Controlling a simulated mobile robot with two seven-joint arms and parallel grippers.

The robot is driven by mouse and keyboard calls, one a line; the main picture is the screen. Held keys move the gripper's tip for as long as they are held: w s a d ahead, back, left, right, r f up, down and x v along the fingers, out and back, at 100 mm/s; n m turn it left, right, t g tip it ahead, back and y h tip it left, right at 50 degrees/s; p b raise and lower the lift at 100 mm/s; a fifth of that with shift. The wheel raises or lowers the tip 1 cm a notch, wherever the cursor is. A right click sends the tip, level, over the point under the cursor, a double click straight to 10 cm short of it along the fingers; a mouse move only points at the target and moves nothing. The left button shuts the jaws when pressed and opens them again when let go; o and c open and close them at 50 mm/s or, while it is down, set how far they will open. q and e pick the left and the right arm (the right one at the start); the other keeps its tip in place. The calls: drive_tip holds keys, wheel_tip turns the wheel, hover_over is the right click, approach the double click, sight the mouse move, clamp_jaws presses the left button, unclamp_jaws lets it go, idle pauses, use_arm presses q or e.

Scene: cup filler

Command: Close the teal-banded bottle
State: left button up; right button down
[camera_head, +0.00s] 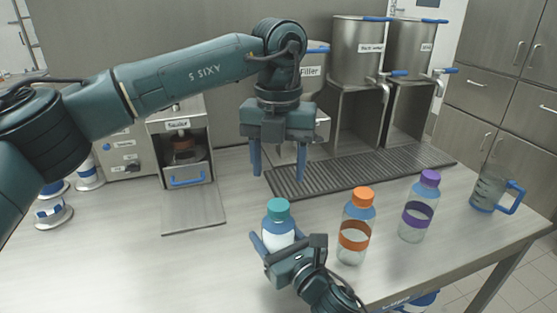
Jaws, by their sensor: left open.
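A clear bottle with a teal cap (278,209) and white contents or label (280,230) stands at the front middle of the table; its lower part and any band are hidden by my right gripper. The teal cap sits on its top; how tight cannot be seen. My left gripper (278,175) is open and empty, fingers pointing down, above and behind the capped bottle. My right gripper (284,244) is at the front of this bottle, one blue finger along its left side. Its other finger is not clear, so its grip cannot be told.
An orange-capped bottle (354,234) and a purple-capped bottle (418,210) stand to the right, then a blue-handled jug (488,190). A dark drip grate (365,170) lies behind, below steel tanks (358,50). A sealer machine (181,150) stands at the left. The table's left front is clear.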

sight(278, 204)
use_arm(q)
drive_tip(key=n, duration=0.6)
drive_tip(key=shift+r, duration=0.2)
drive_tip(key=shift+f, duration=4)
drive_tip(key=shift+c, duration=0.5)
